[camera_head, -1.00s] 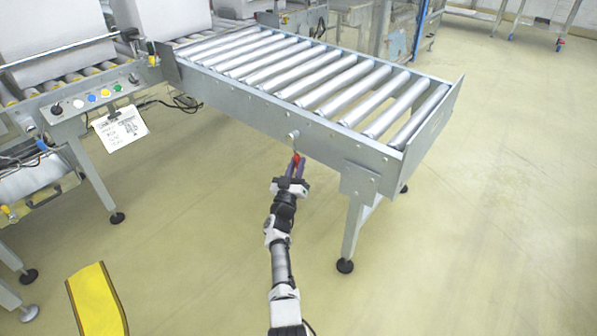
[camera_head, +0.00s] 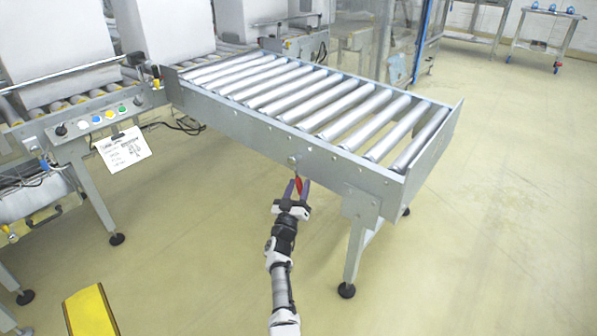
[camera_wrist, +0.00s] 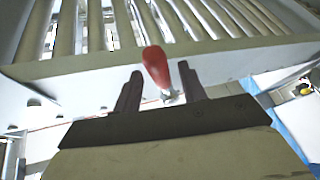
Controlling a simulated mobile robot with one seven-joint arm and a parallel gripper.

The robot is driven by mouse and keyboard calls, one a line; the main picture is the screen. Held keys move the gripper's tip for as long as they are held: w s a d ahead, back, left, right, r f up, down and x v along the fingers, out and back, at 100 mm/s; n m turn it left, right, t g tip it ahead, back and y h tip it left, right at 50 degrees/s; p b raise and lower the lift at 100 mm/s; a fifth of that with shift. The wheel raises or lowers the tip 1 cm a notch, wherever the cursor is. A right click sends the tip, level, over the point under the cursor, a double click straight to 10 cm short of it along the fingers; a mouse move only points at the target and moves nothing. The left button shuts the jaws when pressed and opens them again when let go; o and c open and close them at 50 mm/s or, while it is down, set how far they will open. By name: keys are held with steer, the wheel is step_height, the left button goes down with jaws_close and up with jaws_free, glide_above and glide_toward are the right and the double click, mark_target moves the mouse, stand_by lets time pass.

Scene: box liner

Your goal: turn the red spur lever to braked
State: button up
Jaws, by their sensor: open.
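The red spur lever (camera_head: 299,185) hangs from a pivot on the near side rail of the roller conveyor spur (camera_head: 330,178). Its rounded red grip also shows large in the wrist view (camera_wrist: 156,66). My gripper (camera_head: 296,188) is just in front of the rail, below the pivot. Its two dark fingers are open, one on each side of the red grip. In the wrist view my gripper (camera_wrist: 160,88) shows a gap between each finger and the grip, so they look apart. The lever's lower shank is partly hidden in the wrist view.
A control panel (camera_head: 98,122) with coloured buttons and a hanging white card (camera_head: 122,149) stands at left. A conveyor leg (camera_head: 355,255) stands right of my arm. A yellow object (camera_head: 90,311) is at lower left. The floor at right is clear.

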step_height(320, 180, up, 20)
steer(key=p, duration=0.8)
steer(key=shift+f, duration=0.1)
